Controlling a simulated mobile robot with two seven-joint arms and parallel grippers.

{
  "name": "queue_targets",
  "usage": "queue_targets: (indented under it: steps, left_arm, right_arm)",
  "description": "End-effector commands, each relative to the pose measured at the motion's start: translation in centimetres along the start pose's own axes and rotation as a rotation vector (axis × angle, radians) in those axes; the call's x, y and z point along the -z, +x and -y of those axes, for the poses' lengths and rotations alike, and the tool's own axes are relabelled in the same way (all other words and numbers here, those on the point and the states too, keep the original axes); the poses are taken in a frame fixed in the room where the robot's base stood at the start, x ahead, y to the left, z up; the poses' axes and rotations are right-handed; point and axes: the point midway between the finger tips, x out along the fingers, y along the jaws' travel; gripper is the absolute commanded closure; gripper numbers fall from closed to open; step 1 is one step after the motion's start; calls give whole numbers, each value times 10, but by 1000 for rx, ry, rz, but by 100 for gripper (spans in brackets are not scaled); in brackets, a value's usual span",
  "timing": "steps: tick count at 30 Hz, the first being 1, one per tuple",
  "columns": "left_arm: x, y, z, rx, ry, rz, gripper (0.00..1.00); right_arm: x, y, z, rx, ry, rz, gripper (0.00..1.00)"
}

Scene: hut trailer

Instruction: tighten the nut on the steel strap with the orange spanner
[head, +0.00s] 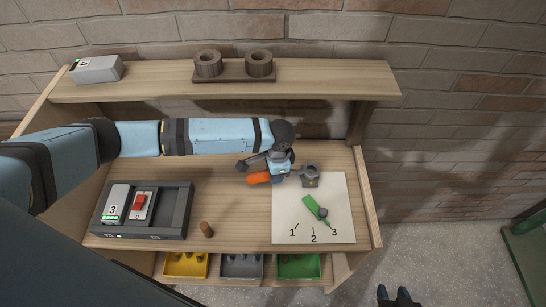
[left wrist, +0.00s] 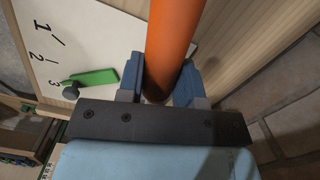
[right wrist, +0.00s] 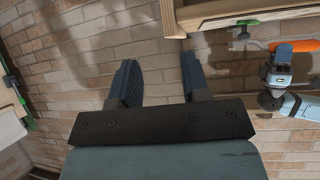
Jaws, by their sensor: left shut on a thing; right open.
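My left gripper (head: 272,176) comes in from the left, shut on the orange spanner (head: 257,178). The spanner's orange handle (left wrist: 170,40) stands between the two fingers in the left wrist view. The grey steel piece with the strap and nut (head: 310,175) is just right of the gripper, at the top of a white board (head: 285,215). The spanner's head is too small or covered to tell whether it touches the nut. My right gripper (head: 394,295) is open and empty at the head view's bottom edge, over the floor. Its fingers (right wrist: 160,85) stand apart in the right wrist view.
A green pointer (head: 316,208) lies over the board's marks 1, 2, 3, its end near 3. A dark tray (head: 180,225) with a red switch (head: 139,202) and a brown peg (head: 206,229) are left. Yellow, grey and green bins (head: 298,277) sit below; a shelf (head: 330,80) is above.

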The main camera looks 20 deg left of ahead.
Motion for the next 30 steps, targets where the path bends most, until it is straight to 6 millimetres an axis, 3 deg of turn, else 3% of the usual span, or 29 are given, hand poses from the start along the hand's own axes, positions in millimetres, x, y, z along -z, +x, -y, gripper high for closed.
queue_targets:
  steps: [1,4,15,30]
  left_arm:
    - [-1,-12,-8,-8,-49,2,100]
    - [2,-1,-28,-23,-205,1,100]
    - [27,-3,-76,-58,-689,0,100]
    - [28,4,-77,-57,-721,0,100]
  right_arm:
    - [20,-13,-1,-5,4,-4,57]
    - [14,-9,-3,-16,33,-3,57]
    - [2,-4,-1,-19,44,16,57]
    - [10,-6,0,-14,39,0,57]
